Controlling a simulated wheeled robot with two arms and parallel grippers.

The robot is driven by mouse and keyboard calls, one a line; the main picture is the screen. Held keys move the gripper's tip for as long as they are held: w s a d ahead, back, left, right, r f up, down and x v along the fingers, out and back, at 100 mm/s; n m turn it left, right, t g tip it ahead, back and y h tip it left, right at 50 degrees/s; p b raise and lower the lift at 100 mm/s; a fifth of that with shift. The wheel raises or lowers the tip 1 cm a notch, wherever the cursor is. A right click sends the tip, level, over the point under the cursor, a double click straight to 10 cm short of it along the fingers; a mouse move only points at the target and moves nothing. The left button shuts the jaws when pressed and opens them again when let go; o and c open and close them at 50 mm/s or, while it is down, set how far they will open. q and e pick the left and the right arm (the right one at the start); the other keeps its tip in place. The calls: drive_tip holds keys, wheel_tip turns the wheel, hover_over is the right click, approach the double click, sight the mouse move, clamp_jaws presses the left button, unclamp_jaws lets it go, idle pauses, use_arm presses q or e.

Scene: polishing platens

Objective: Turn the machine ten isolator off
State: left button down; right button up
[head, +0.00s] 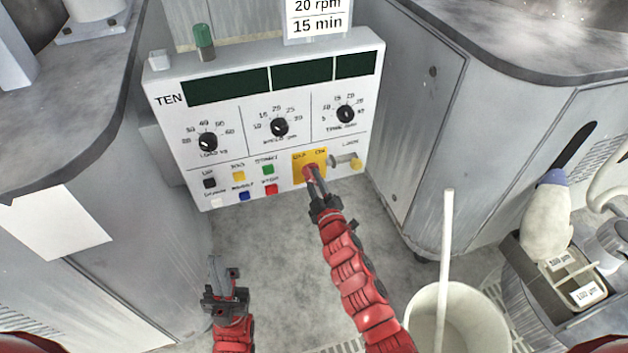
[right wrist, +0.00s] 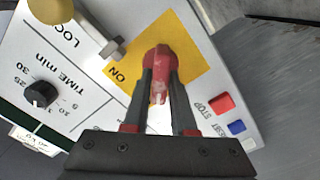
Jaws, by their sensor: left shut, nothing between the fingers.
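The machine ten control panel (head: 180,130) is marked TEN. Its isolator is a red knob (head: 309,172) on a yellow plate (head: 299,157), low on the panel. The red knob also shows in the right wrist view (right wrist: 160,56), with the word ON beside it on the yellow plate (right wrist: 190,45). My right gripper (head: 315,182) is at the knob, its fingers on either side, and looks shut on it. The fingers hide part of the knob. My left gripper (head: 218,268) is shut and empty, low and left, apart from the panel.
Coloured buttons, including a red one (head: 271,189), sit left of the isolator. A lock lever with a yellow end (head: 356,163) is to its right. Grey cabinets (head: 415,110) flank the panel. A white bucket (head: 470,315) with a rod stands at the lower right.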

drive_tip(key=o, duration=0.4)
drive_tip(key=shift+c, duration=0.2)
drive_tip(key=p+v, duration=0.1)
drive_tip(key=v, duration=1.6)
drive_tip(key=shift+s, duration=0.2)
